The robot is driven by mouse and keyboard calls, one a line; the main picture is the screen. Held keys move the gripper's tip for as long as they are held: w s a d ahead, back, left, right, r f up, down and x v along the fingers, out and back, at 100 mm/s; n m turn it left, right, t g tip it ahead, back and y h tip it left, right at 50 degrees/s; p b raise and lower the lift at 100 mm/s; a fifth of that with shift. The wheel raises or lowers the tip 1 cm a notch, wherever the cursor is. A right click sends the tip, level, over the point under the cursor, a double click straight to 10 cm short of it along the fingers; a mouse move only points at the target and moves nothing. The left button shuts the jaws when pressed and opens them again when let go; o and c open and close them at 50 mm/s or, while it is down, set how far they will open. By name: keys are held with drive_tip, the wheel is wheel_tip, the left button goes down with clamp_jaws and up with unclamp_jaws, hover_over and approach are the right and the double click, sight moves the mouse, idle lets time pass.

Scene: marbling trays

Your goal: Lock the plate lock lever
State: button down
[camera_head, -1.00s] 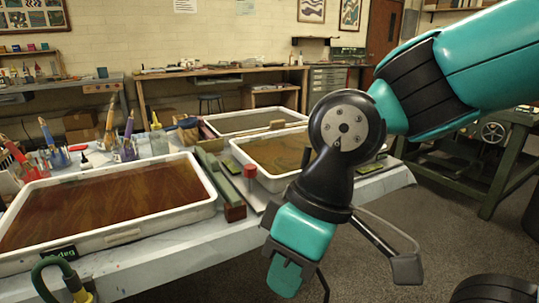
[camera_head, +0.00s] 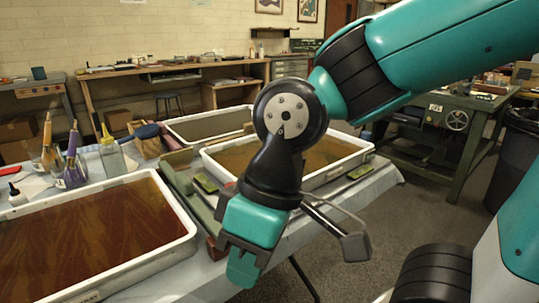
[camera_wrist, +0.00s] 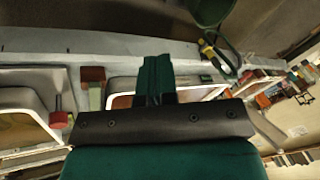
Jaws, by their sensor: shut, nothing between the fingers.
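I cannot clearly identify the plate lock lever. A small red-topped post (camera_wrist: 58,118) stands by a white tray at the left of the wrist view and may be it; my arm seems to hide it in the head view. A long green rail (camera_head: 180,188) with a reddish end block (camera_head: 213,248) runs between the trays, and the block also shows in the wrist view (camera_wrist: 93,74). My gripper (camera_head: 243,272) is shut and empty, pointing down in front of the table's edge. Its teal fingers are together in the wrist view (camera_wrist: 156,72).
A white tray of brown liquid (camera_head: 185,240) lies left on the table, with more trays (camera_head: 360,148) behind my arm. Brush pots (camera_head: 72,172) and a bottle (camera_head: 112,160) stand at the back left. A green press stand (camera_head: 450,120) is at the right. Open floor lies in front.

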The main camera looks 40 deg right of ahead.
drive_tip(key=shift+w, duration=0.4)
drive_tip(key=w+d+r+m+h+p, duration=0.2)
drive_tip(key=w+d+h+p, duration=0.1)
drive_tip(key=w+p, duration=0.3)
drive_tip(key=w+d+r+m+h+p, duration=0.2)
drive_tip(key=w+d+m+h+p, duration=0.1)
drive_tip(key=w+h+p, duration=0.3)
drive_tip(key=w+d+r+m+g+h+p, duration=0.1)
drive_tip(key=w+d+r+m+h+p, duration=0.2)
drive_tip(key=w+p, duration=0.3)
drive_tip(key=h+p, duration=0.1)
drive_tip(key=p, duration=0.3)
drive_tip(key=shift+w+d, duration=0.15)
drive_tip(key=shift+d, duration=0.25)
drive_tip(key=shift+f, duration=0.1)
